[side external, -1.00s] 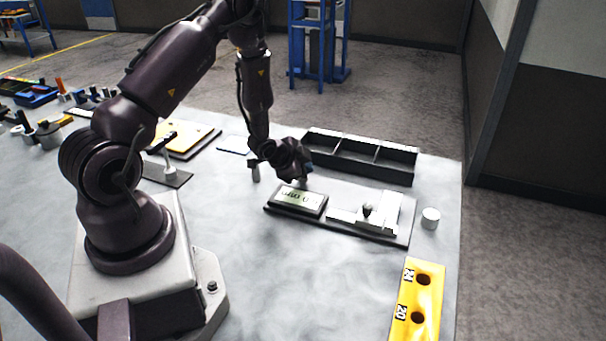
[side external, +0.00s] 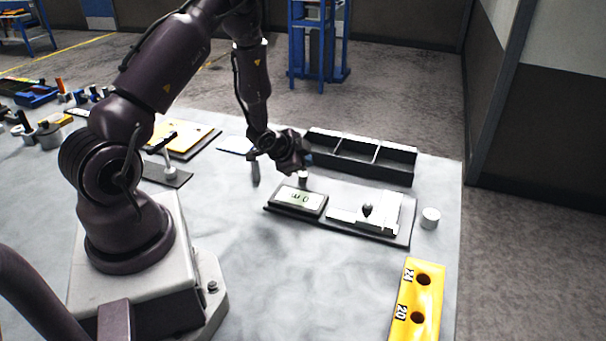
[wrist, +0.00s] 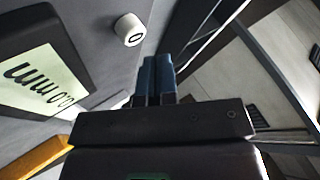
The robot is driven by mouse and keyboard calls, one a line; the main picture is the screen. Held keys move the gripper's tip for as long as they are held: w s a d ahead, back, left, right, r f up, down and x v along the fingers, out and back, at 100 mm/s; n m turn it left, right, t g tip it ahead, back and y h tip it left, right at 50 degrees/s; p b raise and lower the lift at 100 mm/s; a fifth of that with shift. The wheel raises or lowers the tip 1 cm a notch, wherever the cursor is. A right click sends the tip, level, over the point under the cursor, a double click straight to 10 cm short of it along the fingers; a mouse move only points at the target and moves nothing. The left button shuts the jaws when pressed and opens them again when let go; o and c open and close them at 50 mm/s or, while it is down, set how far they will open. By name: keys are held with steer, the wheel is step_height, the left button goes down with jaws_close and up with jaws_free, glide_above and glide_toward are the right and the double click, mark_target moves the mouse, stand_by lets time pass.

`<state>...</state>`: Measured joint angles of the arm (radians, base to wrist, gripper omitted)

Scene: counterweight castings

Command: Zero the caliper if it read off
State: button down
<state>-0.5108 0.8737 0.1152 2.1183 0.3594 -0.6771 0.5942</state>
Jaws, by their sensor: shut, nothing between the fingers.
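The caliper station is a dark base plate (side external: 340,222) with a display (side external: 299,200) at its left and a pale caliper slide with a black knob (side external: 367,209) at its right. In the wrist view the display (wrist: 38,85) appears rotated and seems to read 0.0 mm. A small pale round button (side external: 302,177) stands behind the display; in the wrist view the button (wrist: 129,30) carries a 0 mark. My gripper (side external: 307,160) is just above the button, apart from it. In the wrist view its blue fingers (wrist: 157,76) are together and empty.
A dark tray with compartments (side external: 362,157) stands close behind the station. A white cylinder (side external: 430,218) stands to its right. A yellow block with numbered holes (side external: 417,300) lies at the front right. The table in front of the station is clear.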

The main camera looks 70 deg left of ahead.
mark_target(303, 175)
steer(key=shift+r, duration=2.35)
steer(key=s+g, duration=0.1)
steer(key=s+f+n+g, duration=0.2)
steer(key=s, duration=0.1)
steer(key=shift+d+f, duration=0.2)
steer(key=shift+d, duration=0.05)
steer(key=shift+s+d+r+n+g, duration=0.45)
steer(key=shift+s+r+n+g, duration=0.15)
steer(key=shift+s+n, duration=0.1)
steer(key=s+d+r+h, duration=0.1)
steer(key=s+d+r, duration=0.3)
steer(key=d+r, duration=0.3)
steer(key=s+d+r+n+h, duration=0.1)
steer(key=s+d+r, duration=0.3)
steer(key=d+r, duration=0.3)
steer(key=s+d+r+t+h, duration=0.1)
steer(key=s+d+r, duration=0.3)
steer(key=d+r, duration=0.3)
step_height(303, 175, up, 6)
steer(key=shift+s+d+f, duration=0.25)
